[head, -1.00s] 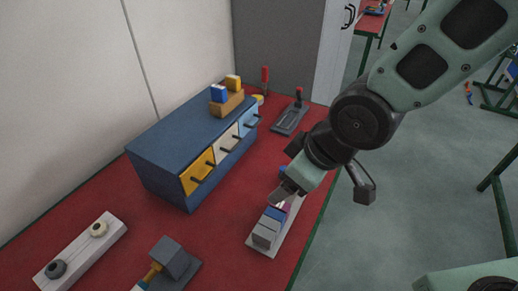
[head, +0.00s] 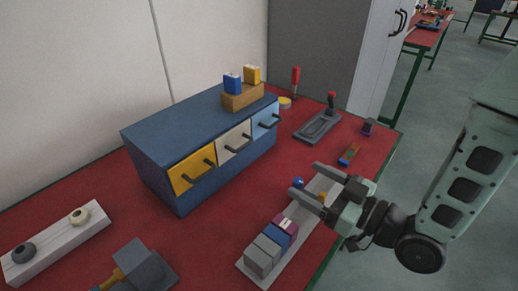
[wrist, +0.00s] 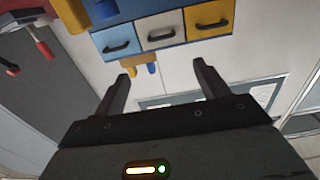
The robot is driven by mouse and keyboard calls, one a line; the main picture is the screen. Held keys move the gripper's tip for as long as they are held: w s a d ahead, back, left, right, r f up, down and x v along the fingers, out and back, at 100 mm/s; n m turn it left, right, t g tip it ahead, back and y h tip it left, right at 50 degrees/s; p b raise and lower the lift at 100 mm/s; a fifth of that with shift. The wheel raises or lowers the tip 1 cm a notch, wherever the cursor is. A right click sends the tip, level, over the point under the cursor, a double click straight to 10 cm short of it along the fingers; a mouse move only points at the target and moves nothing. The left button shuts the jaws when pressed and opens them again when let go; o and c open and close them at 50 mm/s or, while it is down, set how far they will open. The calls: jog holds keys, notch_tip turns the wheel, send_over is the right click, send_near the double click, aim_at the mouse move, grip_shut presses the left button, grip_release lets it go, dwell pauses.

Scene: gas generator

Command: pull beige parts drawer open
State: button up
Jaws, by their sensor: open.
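The blue cabinet (head: 150,150) stands on the red bench and has three drawers in a row. The beige drawer (head: 233,143) is the middle one, between the yellow drawer (head: 193,171) and the light blue drawer (head: 265,122). All three look shut, each with a dark bar handle. In the wrist view the beige drawer (wrist: 160,24) is near the top, with its handle (wrist: 161,37) in sight. My gripper (head: 303,181) is open and empty, in front of the cabinet and to its right, apart from the handle. Its fingers also show in the wrist view (wrist: 160,82).
A pale rail (head: 315,205) with grey, blue and magenta blocks lies below my gripper. A wooden block (head: 242,100) with blue and yellow pieces sits on the cabinet.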

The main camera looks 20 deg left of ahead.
jog(key=p+x, duration=0.3)
jog(key=x, duration=1.3)
jog(key=shift+a, duration=0.4)
jog(key=shift+w+r, duration=0.1)
